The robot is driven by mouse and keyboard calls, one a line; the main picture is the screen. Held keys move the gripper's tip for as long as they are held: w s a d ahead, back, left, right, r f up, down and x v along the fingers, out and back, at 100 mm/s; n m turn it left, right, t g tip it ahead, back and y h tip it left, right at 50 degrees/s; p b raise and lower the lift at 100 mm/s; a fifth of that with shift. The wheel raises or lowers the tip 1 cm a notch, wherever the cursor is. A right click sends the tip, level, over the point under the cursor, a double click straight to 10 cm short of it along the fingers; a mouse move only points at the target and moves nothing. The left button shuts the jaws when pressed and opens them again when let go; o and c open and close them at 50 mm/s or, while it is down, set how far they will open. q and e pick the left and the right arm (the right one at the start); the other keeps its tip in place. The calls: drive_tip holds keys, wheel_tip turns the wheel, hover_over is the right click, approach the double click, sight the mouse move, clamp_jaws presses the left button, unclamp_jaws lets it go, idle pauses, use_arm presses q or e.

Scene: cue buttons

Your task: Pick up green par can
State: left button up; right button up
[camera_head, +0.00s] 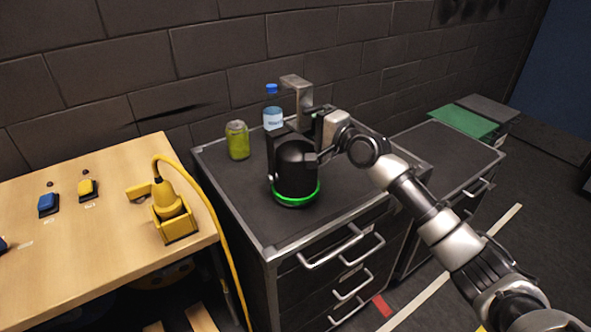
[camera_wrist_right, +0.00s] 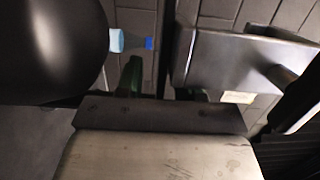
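The green par can (camera_head: 296,170) is a black stage light with a glowing green ring at its base. It stands upright on the dark top of a drawer cabinet (camera_head: 340,205). My right gripper (camera_head: 316,130) is at the upper right of the can, close to its bracket. In the right wrist view the can's black body (camera_wrist_right: 50,45) fills the upper left, close to the gripper. The fingertips are mostly hidden, so I cannot tell whether they grip anything. My left gripper is not in view.
A grey metal clamp (camera_head: 293,84) rises behind the can, near my gripper. A wooden table (camera_head: 110,245) with buttons and a yellow cabled device (camera_head: 172,210) is at left.

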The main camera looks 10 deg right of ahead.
drive_tip(key=shift+w+a, duration=0.15)
drive_tip(key=shift+w, duration=0.1)
drive_tip(key=shift+s, duration=0.1)
drive_tip(key=shift+c, duration=0.6)
clamp_jaws()
drive_tip(key=shift+f, duration=0.1)
drive_tip(key=shift+f, duration=0.25)
drive_tip(key=shift+r, duration=0.2)
